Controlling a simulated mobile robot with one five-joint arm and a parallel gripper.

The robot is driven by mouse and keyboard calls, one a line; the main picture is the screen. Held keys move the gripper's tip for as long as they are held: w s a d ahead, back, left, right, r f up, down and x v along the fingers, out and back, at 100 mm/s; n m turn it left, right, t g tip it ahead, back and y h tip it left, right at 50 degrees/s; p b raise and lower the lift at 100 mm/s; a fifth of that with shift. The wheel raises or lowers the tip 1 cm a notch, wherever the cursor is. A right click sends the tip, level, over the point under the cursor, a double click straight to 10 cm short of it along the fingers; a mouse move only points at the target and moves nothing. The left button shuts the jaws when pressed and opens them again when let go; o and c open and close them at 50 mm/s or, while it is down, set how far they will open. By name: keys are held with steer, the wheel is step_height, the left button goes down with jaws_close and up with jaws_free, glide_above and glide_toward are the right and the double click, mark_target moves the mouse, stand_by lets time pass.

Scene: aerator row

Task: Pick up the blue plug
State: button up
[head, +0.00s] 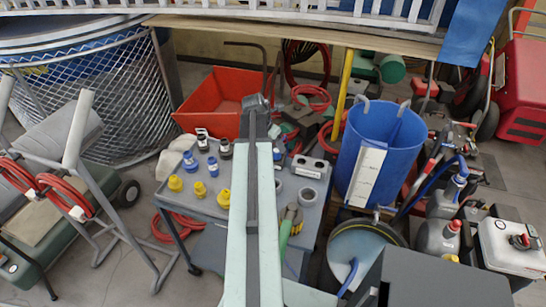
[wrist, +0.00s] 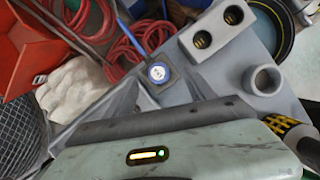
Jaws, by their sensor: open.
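A blue plug (wrist: 157,73) with a pale round face and a dark square surround shows in the middle of the wrist view. A blue plug (head: 277,155) shows just right of my arm in the head view, on the grey cart (head: 262,262). More blue plugs (head: 190,160) (head: 212,165) stand left of my arm. My gripper (head: 256,104) reaches over the cart in the head view; its tips are hard to make out there. In the wrist view my gripper (wrist: 158,102) is open and empty, below the blue plug and apart from it.
Yellow plugs (head: 175,183) and black-and-white plugs (head: 202,138) stand at the cart's left. A grey two-hole block (head: 311,167) and grey ring (head: 308,195) lie at its right. A blue bin (head: 402,145) stands beside the cart, a red crate (head: 212,98) behind it.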

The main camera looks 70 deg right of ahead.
mark_target(276, 150)
steer(key=shift+w+b+x, duration=0.2)
steer(key=shift+b+x, duration=0.75)
steer(key=shift+x, duration=0.5)
steer(key=b+x, duration=0.4)
steer(key=shift+w+f, duration=0.1)
steer(key=shift+f, duration=0.2)
steer(key=shift+r, duration=0.2)
jaws_close()
